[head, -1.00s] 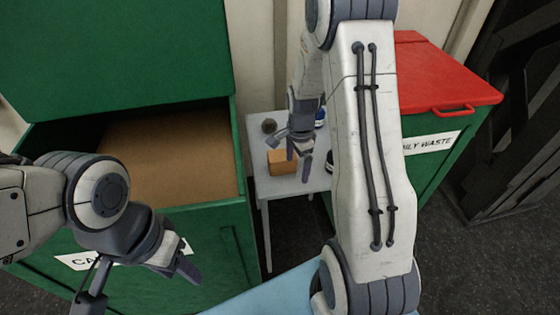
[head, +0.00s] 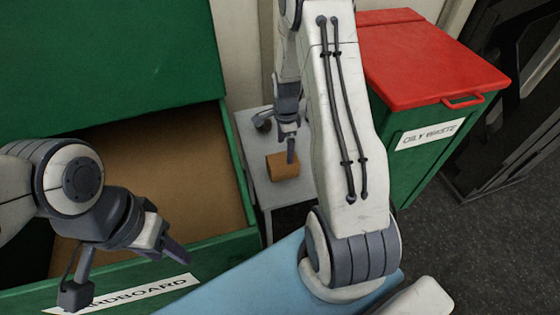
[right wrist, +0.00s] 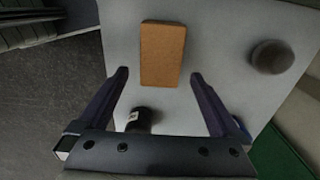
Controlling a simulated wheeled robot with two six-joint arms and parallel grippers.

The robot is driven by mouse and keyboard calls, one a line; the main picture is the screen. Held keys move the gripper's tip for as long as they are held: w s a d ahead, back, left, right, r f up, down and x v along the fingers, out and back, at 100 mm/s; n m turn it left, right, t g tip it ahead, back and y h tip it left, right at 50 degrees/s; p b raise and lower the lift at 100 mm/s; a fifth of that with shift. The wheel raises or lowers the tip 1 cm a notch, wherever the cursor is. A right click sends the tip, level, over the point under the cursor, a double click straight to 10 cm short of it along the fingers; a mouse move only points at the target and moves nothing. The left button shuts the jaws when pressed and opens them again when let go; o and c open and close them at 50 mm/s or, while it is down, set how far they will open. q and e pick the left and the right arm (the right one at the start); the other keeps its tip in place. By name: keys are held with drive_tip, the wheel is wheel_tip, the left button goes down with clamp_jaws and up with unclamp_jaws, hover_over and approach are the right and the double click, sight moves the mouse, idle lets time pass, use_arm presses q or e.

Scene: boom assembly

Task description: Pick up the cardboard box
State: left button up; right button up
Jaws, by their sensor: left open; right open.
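The cardboard box (head: 281,167) is a small brown block on a small white table (head: 250,130). In the right wrist view the box (right wrist: 163,54) lies ahead of my right gripper (right wrist: 158,75), roughly centred between its two spread fingers. In the head view my right gripper (head: 291,140) is right above the box, pointing down, and partly hides it. It is open and empty; whether a finger touches the box cannot be told. My left gripper (head: 172,262) is open and empty in front of the green bin, far from the box.
A green cardboard bin (head: 235,240) with its lid up stands left of the table. A green oily-waste bin (head: 400,165) with a closed red lid (head: 430,60) stands right. On the table are a dark round object (right wrist: 272,56) and a black can-like object (right wrist: 139,120).

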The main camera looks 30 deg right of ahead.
sight(283, 159)
drive_tip(key=f, duration=0.3)
drive_tip(key=shift+w+a, duration=0.25)
drive_tip(key=shift+a, duration=0.1)
drive_tip(key=shift+s+f+p, duration=0.1)
drive_tip(key=shift+f+p, duration=0.5)
drive_tip(key=shift+f, duration=0.05)
wheel_tip(283, 159, down, 4)
drive_tip(key=shift+f+p, duration=0.1)
drive_tip(key=shift+p, duration=0.5)
drive_tip(key=c, duration=1.2)
drive_tip(key=shift+o, duration=0.2)
